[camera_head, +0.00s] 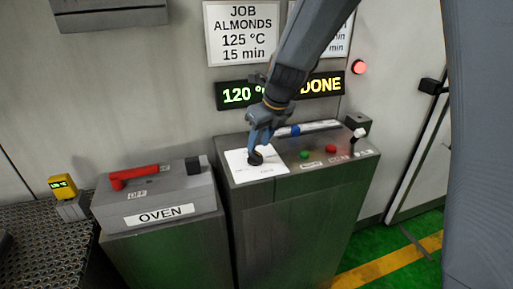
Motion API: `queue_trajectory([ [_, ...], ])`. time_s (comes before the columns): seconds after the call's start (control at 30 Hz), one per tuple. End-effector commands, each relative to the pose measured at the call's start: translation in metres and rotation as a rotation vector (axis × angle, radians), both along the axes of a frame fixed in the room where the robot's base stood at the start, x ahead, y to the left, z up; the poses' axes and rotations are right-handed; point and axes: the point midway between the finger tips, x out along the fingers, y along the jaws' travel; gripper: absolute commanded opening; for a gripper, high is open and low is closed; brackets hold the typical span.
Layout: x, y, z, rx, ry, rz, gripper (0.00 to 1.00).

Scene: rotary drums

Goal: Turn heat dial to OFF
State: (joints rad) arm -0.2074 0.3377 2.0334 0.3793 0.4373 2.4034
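The heat dial (256,158) looks like a small black knob on a white printed plate (240,171) at the left of the grey control console. My gripper (258,148) points down right at the knob, with its tips touching or just above it. It partly hides the knob, and whether its fingers are closed around the knob cannot be made out. The printing on the plate is too small to read, so the dial's setting cannot be told.
The console top (345,158) also bears a green button (304,154), a red button (330,149) and a white-tipped lever (359,134). A display (322,85) behind reads 120 ° and DONE. An OVEN box (160,214) with a red handle (133,174) stands left.

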Motion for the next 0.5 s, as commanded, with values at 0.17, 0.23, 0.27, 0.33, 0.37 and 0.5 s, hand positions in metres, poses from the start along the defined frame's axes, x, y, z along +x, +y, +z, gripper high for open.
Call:
queue_trajectory([
  [0.17,0.007,0.005,-0.022,-0.001,0.002,0.000,0.33],
  [0.23,0.009,0.007,-0.029,0.000,0.002,-0.001,0.33],
  [0.27,0.010,0.007,-0.030,0.000,0.001,-0.001,0.33],
  [0.33,0.012,0.008,-0.034,-0.001,-0.001,0.001,0.33],
  [0.37,0.012,0.008,-0.035,-0.001,-0.001,0.001,0.33],
  [0.5,0.013,0.009,-0.038,-0.001,-0.001,0.001,0.33],
])
